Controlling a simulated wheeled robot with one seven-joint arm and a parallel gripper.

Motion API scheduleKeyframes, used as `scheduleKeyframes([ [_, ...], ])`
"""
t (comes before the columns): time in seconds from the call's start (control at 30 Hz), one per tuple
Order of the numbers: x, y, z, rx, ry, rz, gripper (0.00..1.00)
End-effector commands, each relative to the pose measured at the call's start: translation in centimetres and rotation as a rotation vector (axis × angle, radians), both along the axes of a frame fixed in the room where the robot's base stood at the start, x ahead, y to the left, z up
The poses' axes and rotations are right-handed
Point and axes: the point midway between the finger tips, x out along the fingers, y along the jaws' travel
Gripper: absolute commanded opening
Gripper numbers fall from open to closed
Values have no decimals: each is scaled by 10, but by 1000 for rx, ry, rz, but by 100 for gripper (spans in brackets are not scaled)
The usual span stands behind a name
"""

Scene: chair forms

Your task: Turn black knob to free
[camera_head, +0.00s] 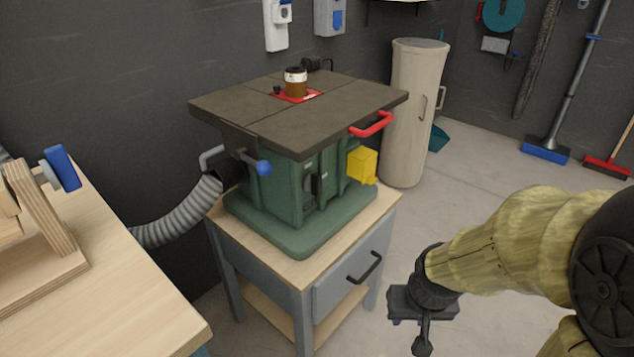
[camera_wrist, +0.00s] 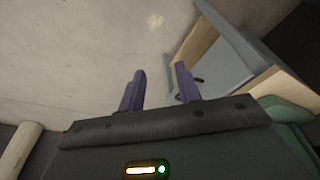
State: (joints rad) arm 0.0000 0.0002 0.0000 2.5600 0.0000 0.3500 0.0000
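A small black knob (camera_head: 277,90) shows on the tabletop of the green machine (camera_head: 262,195), at the left edge of the red insert plate (camera_head: 296,97). Its exact setting is too small to read. A black fitting (camera_head: 311,186) also sits on the machine's green front; I cannot tell what it is. My gripper (camera_head: 423,330) hangs low, to the right of the machine's stand and apart from it. In the wrist view, my gripper's two purple fingers (camera_wrist: 160,72) stand apart with nothing between them. The black knob is not visible in the wrist view.
The grey stand (camera_head: 335,285) has a drawer with a black handle (camera_head: 365,267). A red handle (camera_head: 371,124), yellow box (camera_head: 362,164) and blue-ended lever (camera_head: 263,168) stick out from the machine. A workbench (camera_head: 120,290) stands left.

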Motion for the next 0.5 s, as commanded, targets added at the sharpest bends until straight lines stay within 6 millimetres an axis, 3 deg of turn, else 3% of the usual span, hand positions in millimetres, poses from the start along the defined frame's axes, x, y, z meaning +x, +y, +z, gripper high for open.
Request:
scheduleKeyframes([
  [0.27,5,-2,1,-8,-16,6,34],
  [0.37,22,-7,4,-30,-63,37,34],
  [0.5,63,-21,11,-76,-192,116,34],
])
